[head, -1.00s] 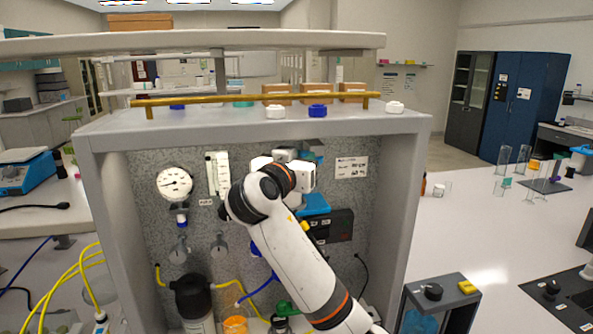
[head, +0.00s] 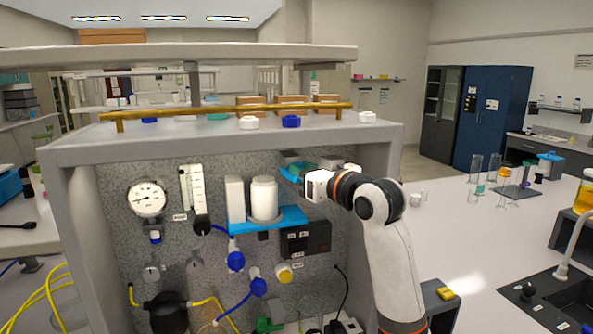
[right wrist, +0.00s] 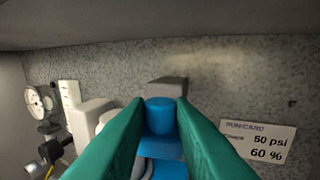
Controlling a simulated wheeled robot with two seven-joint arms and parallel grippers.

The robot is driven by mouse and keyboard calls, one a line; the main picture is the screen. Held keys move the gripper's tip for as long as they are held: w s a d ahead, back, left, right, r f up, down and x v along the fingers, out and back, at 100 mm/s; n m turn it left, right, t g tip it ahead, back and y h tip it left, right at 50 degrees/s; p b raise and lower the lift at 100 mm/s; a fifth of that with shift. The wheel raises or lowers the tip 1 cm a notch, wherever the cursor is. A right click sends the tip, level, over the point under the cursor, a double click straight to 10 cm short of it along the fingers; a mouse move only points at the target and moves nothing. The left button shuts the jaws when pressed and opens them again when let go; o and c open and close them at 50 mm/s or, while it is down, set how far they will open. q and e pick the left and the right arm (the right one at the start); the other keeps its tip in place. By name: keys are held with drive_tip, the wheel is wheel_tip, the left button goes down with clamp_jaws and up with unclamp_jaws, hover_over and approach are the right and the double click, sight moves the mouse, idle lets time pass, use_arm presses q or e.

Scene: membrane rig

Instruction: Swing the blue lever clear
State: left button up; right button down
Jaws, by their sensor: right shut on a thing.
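The blue lever (right wrist: 160,118) shows in the right wrist view between the two green fingers of my right gripper (right wrist: 160,104), which is shut on it. A grey block lies just behind its tip. In the head view my right gripper (head: 301,169) is at the upper right of the panel, beside a white cylinder (head: 264,198). A little of the blue lever (head: 288,174) shows there at the fingers; the rest is hidden. The white cylinder stands at a blue bracket (head: 290,215). My left gripper is not in view.
The rig's grey frame (head: 62,180) encloses the panel, with a top slab and a yellow rail (head: 220,109) above. A gauge (head: 147,198) and flowmeter (head: 193,186) are on the left. A black box (head: 305,238), blue valves and tubing lie below. The bench on the right has clear room.

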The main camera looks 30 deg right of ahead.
drive_tip(key=shift+w+d+r+n+g+y+b, duration=0.1)
drive_tip(key=shift+d+n+g+y+b, duration=0.4)
drive_tip(key=shift+n+y, duration=0.75)
drive_tip(key=shift+w+d+n+g+y+b, duration=0.25)
drive_tip(key=shift+d+n+g+y, duration=0.35)
drive_tip(key=shift+y, duration=1.1)
drive_tip(key=shift+d+r+n+g+y+b, duration=0.1)
drive_tip(key=shift+d+n+g+y+b, duration=0.45)
drive_tip(key=shift+n+y, duration=0.75)
drive_tip(key=shift+y, duration=0.35)
drive_tip(key=c, duration=1.3)
unclamp_jaws()
drive_tip(key=shift+w+f, duration=0.1)
drive_tip(key=shift+f, duration=0.05)
drive_tip(key=shift+o, duration=0.2)
